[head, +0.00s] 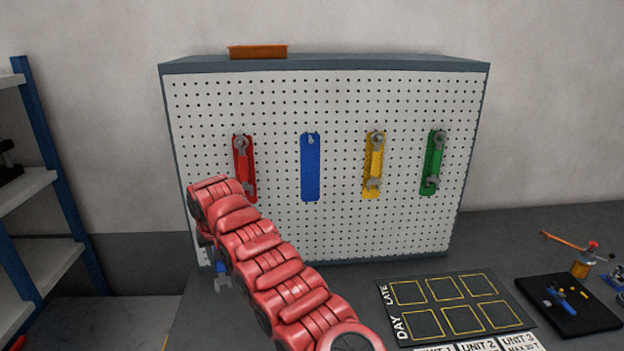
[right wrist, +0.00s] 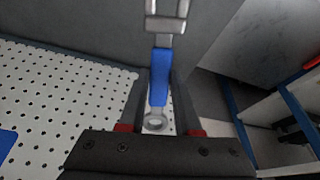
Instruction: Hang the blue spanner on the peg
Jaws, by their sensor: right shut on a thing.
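The blue spanner (right wrist: 160,80) is held between the two dark fingers of my right gripper (right wrist: 161,92), which is shut on it. Its grey ring end (right wrist: 155,123) lies toward the gripper's palm and its open-jaw end points away. In the head view the spanner (head: 222,271) shows small below my red right arm, at the pegboard's lower left edge; my right gripper (head: 209,256) is mostly hidden by the arm. The peg (head: 310,138) sits at the top of the bare blue outline (head: 310,172) on the pegboard (head: 340,225), up and right of the gripper. My left gripper is out of view.
A red spanner (head: 241,165) hangs left of the blue outline; yellow (head: 376,160) and green (head: 434,160) spanners hang to its right. An orange tray (head: 258,51) sits on top of the board. A shelf (head: 25,195) stands at left. A marked mat (head: 445,308) lies on the bench.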

